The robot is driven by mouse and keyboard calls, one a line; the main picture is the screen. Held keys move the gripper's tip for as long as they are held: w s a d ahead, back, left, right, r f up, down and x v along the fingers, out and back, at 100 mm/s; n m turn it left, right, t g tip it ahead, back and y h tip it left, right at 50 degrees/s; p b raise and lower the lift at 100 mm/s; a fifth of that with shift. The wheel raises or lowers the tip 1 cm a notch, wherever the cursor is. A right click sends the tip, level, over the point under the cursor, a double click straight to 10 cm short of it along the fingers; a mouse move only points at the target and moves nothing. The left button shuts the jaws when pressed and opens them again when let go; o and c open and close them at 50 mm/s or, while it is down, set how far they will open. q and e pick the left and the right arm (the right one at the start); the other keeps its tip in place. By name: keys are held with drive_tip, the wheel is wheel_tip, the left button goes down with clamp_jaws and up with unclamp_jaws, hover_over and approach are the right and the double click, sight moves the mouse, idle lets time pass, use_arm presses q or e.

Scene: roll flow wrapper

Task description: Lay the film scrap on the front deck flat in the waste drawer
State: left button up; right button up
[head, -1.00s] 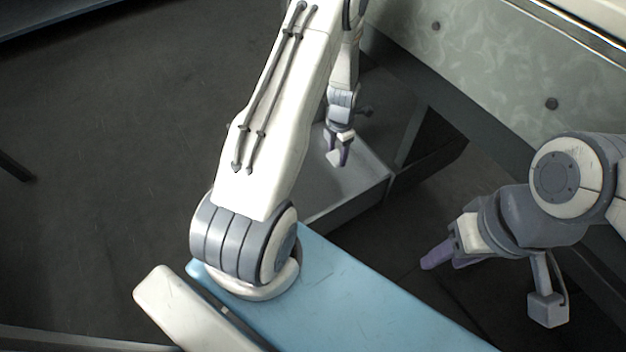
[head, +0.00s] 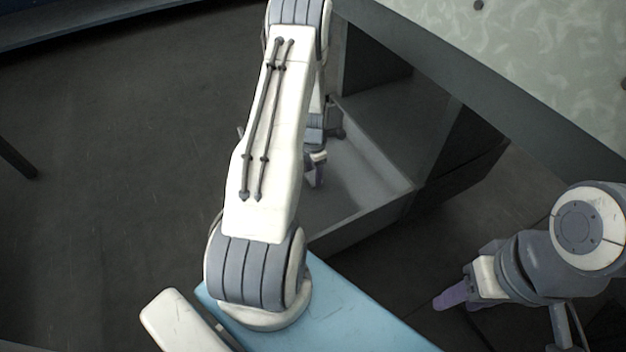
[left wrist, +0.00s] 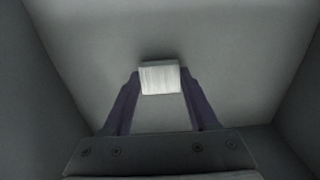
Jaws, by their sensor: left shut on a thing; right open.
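The film scrap is a small pale, ribbed square (left wrist: 160,77) between my left fingertips in the left wrist view. My left gripper (left wrist: 160,85) is shut on it. In the head view my left gripper (head: 316,177) points down inside the outline of the open grey waste drawer (head: 362,228), partly hidden behind my left arm; I cannot make out the scrap there. The left wrist view shows the drawer's grey floor (left wrist: 225,50) and walls around the scrap. I cannot tell whether the scrap touches the floor. My right gripper (head: 455,297) is open and empty, right of the drawer.
The drawer opens from a dark cabinet under a pale mottled panel (head: 520,50). A blue surface (head: 350,315) lies at the front, close to the drawer's near wall.

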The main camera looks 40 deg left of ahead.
use_arm(q)
drive_tip(key=shift+f, duration=0.85)
drive_tip(key=shift+r, duration=0.15)
use_arm(e)
drive_tip(key=shift+f, duration=0.6)
use_arm(q)
drive_tip(key=o, duration=1.3)
drive_tip(key=shift+f, duration=0.2)
drive_tip(key=shift+r, duration=0.15)
